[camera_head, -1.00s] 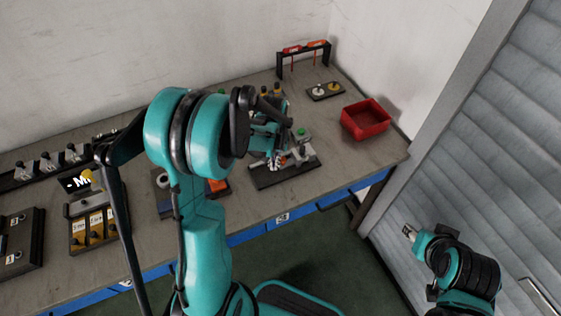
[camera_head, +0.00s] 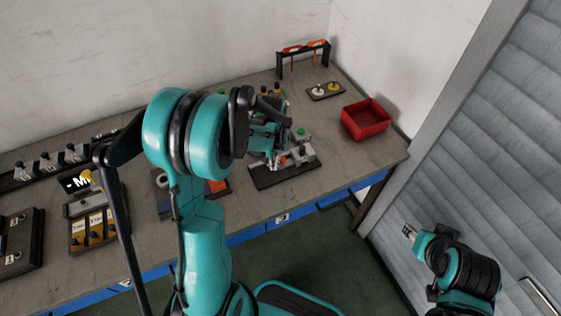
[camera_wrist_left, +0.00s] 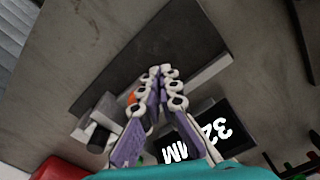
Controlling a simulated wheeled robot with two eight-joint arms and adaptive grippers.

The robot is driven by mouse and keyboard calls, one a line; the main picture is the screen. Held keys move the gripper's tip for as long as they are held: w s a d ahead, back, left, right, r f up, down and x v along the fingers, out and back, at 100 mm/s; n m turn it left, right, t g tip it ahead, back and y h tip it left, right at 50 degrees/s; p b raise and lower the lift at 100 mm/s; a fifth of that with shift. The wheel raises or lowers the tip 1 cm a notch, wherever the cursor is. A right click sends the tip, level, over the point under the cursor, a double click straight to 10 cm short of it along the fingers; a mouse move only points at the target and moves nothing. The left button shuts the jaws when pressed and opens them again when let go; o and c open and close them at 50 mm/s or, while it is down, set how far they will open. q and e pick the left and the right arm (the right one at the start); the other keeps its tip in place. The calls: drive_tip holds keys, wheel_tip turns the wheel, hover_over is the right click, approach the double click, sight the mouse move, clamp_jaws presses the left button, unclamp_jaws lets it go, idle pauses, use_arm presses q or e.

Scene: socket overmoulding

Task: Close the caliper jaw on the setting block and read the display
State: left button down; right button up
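The caliper station is a dark base plate (camera_head: 265,180) with grey metal blocks (camera_head: 302,153) on it, right of centre in the head view. In the left wrist view its dark plate (camera_wrist_left: 185,38), a grey block (camera_wrist_left: 100,112) and a small orange part (camera_wrist_left: 132,98) show. A dark display (camera_wrist_left: 228,128) with large white characters sits beside the fingers, turned and partly hidden, so I cannot read it in full. My left gripper (camera_wrist_left: 162,72) is over the station, fingertips together; I see nothing held between them. My right gripper (camera_head: 408,230) is off the table, low at right.
A red bin (camera_head: 366,119) stands at the table's right end. Behind it are a small tray with knobs (camera_head: 326,91) and a black rack (camera_head: 304,58) with red and orange tools. Trays with yellow cards (camera_head: 95,225) and a row of fittings (camera_head: 50,165) are at left.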

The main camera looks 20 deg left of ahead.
use_arm(q)
drive_tip(key=shift+s+a, duration=0.1)
drive_tip(key=shift+s+a, duration=0.2)
wheel_tip(320, 180, up, 8)
drive_tip(key=p, duration=0.5)
drive_tip(key=shift+p, duration=0.35)
idle(0.4)
drive_tip(key=s+d+r+m+t+b, duration=0.3)
drive_tip(key=s+d+r+t, duration=0.4)
drive_tip(key=s, duration=0.6)
wheel_tip(320, 180, up, 3)
drive_tip(key=shift+d+f+m, duration=0.15)
drive_tip(key=shift+d+m, duration=0.25)
drive_tip(key=shift+d, duration=0.6)
